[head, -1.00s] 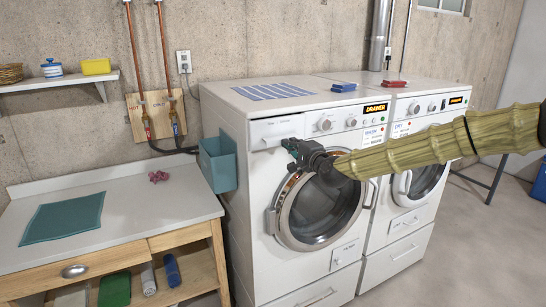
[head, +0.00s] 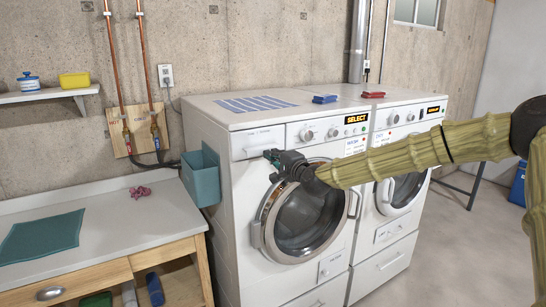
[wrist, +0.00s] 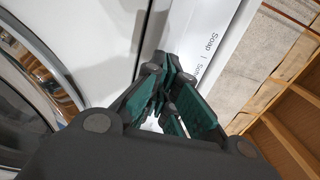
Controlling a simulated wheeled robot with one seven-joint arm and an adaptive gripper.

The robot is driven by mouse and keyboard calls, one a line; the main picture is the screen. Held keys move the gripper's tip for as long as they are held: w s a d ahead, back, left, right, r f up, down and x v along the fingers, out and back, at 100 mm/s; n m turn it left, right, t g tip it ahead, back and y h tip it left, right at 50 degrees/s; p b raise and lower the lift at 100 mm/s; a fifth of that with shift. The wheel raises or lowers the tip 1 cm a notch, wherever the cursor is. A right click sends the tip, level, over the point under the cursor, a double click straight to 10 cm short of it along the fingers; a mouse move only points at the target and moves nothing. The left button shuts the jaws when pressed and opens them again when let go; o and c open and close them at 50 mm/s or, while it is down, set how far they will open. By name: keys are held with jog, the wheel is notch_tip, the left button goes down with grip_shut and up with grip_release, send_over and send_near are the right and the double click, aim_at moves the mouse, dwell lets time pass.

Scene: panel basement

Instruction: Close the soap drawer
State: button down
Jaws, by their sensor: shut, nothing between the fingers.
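The soap drawer (head: 257,142) is at the upper left of the front of the left white washer (head: 232,205). In the head view its front looks about level with the panel around it. In the wrist view its white front (wrist: 207,45) carries the word "Soap". My gripper (head: 270,154) is shut and empty, at the drawer's lower right edge. In the wrist view its green fingers (wrist: 172,85) are together close to the drawer front; I cannot tell whether they touch it.
The round washer door (head: 300,220) is shut below my gripper. A second white machine (head: 395,215) stands to the right. A teal bin (head: 201,178) hangs on the washer's left side, beside a counter (head: 110,225). Open floor lies at the right.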

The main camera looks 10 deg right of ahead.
jog(key=b+v, duration=0.3)
jog(key=v, duration=0.8)
jog(key=s+a+f+n+g, duration=0.2)
jog(key=s+a+f, duration=0.15)
jog(key=f, duration=0.75)
jog(key=s+a+f+n+g, duration=0.1)
jog(key=s+a+f+g, duration=0.3)
jog(key=f, duration=0.7)
jog(key=s+f+n+g, duration=0.1)
jog(key=s+f+n, duration=0.1)
jog(key=s+f, duration=0.65)
jog(key=s+f+n+g+h, duration=0.1)
jog(key=s+f+n+g, duration=0.1)
jog(key=s+f, duration=0.65)
jog(key=s+f+n+g+h, duration=0.1)
jog(key=s+f+n+g, duration=0.15)
jog(key=s+f, duration=0.65)
jog(key=s+d+f+n+g+h, duration=0.1)
jog(key=s+d+f+n+g, duration=0.1)
jog(key=s+f, duration=0.4)
jog(key=s+d+f+n+g+h, duration=0.2)
jog(key=s+f, duration=0.4)
jog(key=s, duration=0.9)
jog(key=shift+s+d+f+g+h, duration=0.3)
jog(key=shift+d+g, duration=0.55)
jog(key=shift+d, duration=0.2)
